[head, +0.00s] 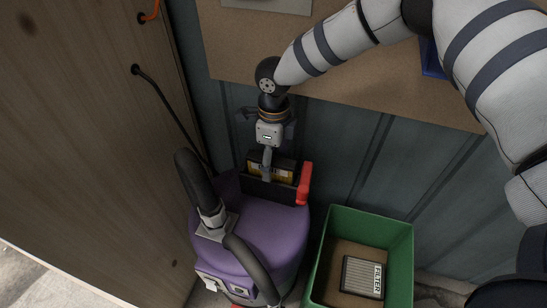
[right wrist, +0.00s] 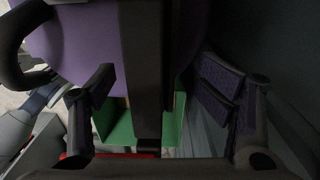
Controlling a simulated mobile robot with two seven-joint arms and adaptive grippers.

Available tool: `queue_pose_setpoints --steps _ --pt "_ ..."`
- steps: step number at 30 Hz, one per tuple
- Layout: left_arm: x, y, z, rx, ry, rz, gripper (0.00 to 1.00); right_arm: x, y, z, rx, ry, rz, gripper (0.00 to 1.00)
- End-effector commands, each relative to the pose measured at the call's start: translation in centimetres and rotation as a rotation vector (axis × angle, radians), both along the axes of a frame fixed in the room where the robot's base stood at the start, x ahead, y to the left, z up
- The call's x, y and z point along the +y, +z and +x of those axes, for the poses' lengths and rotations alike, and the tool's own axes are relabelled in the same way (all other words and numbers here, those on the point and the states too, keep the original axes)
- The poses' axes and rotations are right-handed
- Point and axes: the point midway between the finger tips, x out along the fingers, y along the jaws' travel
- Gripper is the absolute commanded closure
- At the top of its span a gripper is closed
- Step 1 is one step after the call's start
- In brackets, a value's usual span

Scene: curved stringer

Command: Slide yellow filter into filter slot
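The yellow filter (head: 284,174), with a dark top edge, stands in the black filter slot (head: 270,190) at the back of the purple vacuum (head: 265,230). Its upper part shows above the slot's front wall; how deep it sits is hidden. My right gripper (head: 268,122) is just above it. In the right wrist view its fingers (right wrist: 158,92) are spread wide, with a dark upright bar between them and apart from both; I cannot tell what the bar is. The purple vacuum (right wrist: 75,40) shows behind. My left gripper is not in view.
A red lever (head: 304,184) stands up at the slot's right end. A green bin (head: 322,262) at lower right holds a pale filter (head: 361,277) marked FILTER. A black hose (head: 190,180) arches over the vacuum's left side. A wooden wall (head: 80,130) closes the left.

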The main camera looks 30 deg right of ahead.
Motion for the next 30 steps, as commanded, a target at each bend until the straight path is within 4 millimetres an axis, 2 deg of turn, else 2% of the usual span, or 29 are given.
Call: queue_pose_setpoints --steps 4,12,15,20,30 --pt "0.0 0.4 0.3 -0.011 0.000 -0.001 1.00 0.0 2.5 0.2 -0.006 0.000 0.002 0.29" --pt "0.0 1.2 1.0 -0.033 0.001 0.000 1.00 -0.2 9.7 0.3 -0.006 0.000 0.002 0.29" --pt "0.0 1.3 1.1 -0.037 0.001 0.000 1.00 -0.2 11.3 0.3 -0.005 0.000 0.000 0.29" --pt "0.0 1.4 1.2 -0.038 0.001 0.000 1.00 -0.2 12.3 0.3 0.000 0.001 0.000 0.29" --pt "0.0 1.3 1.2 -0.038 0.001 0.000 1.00 -0.2 12.2 0.3 0.000 0.001 0.000 0.29"
